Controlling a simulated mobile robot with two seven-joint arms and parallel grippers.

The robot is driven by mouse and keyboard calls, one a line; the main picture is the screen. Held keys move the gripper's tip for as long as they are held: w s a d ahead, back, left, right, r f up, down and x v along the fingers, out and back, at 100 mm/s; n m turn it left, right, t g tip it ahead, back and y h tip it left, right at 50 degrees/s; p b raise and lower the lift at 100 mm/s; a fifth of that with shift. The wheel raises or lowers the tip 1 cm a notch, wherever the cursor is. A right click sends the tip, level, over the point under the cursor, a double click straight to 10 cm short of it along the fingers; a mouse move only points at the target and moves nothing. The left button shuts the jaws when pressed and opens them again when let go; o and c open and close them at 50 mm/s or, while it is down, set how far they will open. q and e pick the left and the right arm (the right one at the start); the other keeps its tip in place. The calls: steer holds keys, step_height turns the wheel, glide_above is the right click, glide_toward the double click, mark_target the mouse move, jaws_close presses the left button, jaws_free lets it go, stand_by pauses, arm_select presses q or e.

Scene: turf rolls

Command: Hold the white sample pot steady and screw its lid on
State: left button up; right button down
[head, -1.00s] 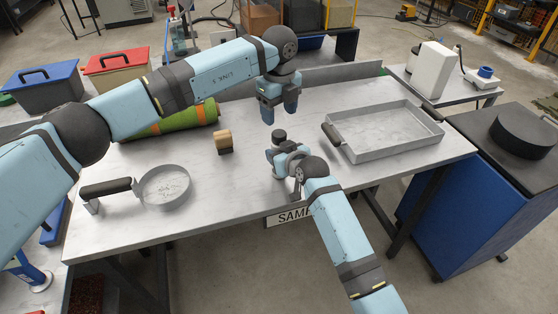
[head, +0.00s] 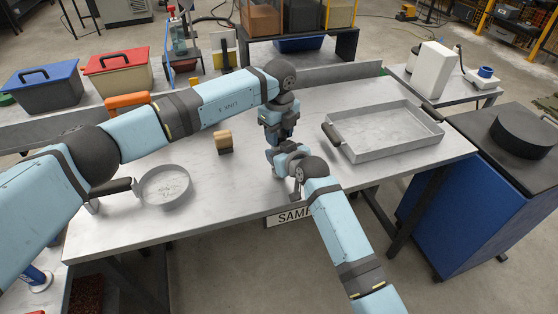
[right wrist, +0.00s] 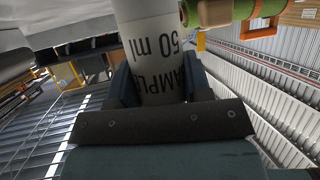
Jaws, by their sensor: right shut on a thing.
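The white sample pot (right wrist: 160,45), printed with "SAMPLE 50 ml", stands between the fingers of my right gripper (right wrist: 158,88) in the right wrist view. My right gripper is shut on it; in the head view this gripper (head: 279,155) is low over the table's front middle. My left gripper (head: 279,128) points down directly above the right one, at the top of the pot. The pot and its lid are hidden there in the head view. I cannot tell whether the left fingers touch the lid or are closed. The pot's top is outside the right wrist view.
A wooden block (head: 223,142) and a round sieve-like pan (head: 165,187) lie to the left on the table (head: 225,215). A large metal tray (head: 385,150) with a dark handle lies to the right. A green roll (right wrist: 268,10) shows in the right wrist view.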

arm_select(q)
steer(key=shift+m, duration=1.7)
steer(key=shift+c, duration=0.4)
steer(key=o, duration=1)
steer(key=shift+r, duration=0.1)
step_height(320, 180, up, 4)
steer(key=shift+r, duration=0.15)
steer(key=shift+r, duration=0.1)
steer(key=shift+c, duration=0.3)
